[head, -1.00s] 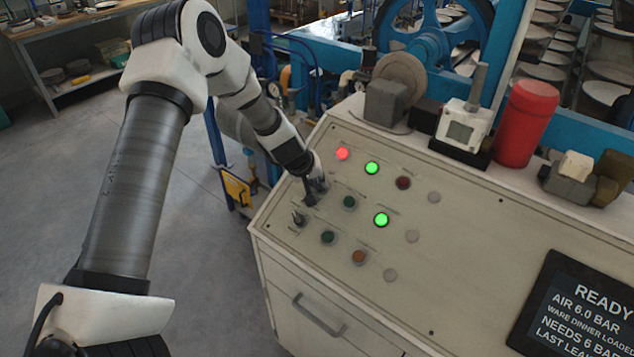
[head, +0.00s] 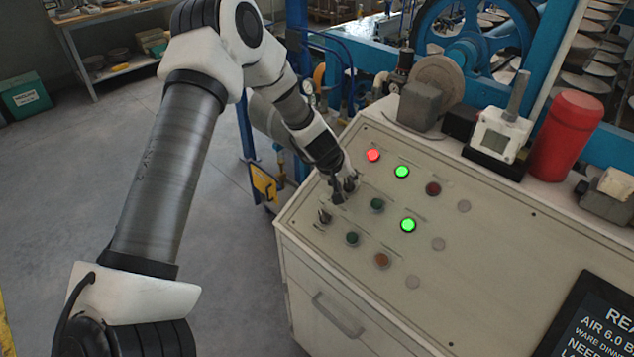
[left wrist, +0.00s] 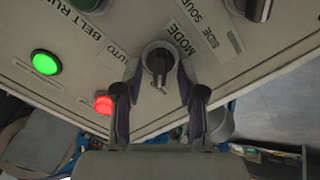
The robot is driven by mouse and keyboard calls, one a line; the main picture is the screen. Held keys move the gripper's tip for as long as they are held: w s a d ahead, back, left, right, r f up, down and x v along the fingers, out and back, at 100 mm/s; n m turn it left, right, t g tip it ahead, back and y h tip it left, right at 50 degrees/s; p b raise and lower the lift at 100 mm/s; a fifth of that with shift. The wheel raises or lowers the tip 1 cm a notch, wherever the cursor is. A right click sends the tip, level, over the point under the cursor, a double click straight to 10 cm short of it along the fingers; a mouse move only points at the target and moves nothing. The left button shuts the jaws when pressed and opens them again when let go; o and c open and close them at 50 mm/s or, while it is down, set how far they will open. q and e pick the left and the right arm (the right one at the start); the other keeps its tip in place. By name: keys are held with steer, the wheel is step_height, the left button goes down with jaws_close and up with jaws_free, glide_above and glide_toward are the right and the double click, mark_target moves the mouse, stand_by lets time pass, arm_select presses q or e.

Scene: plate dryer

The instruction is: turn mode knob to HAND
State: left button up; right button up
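The mode knob (left wrist: 158,62) is a dark knob on a round light base, beside the printed words MODE and AUTO in the left wrist view. My left gripper (left wrist: 159,75) is open, with one finger on each side of the knob. The fingertips look close to its base; I cannot tell whether they touch it. In the head view my left gripper (head: 340,190) is at the left part of the control panel (head: 480,235) and hides the knob. The HAND label and the exact pointer setting cannot be made out. My right gripper is not in view.
A second knob (head: 323,217) sits just in front of my left gripper. A lit red lamp (head: 373,156), lit green lamps (head: 402,172) and several unlit buttons are to the right.

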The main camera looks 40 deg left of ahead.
arm_select(q)
steer(key=shift+s+r, duration=0.1)
steer(key=s, duration=1.2)
steer(key=shift+a, duration=0.45)
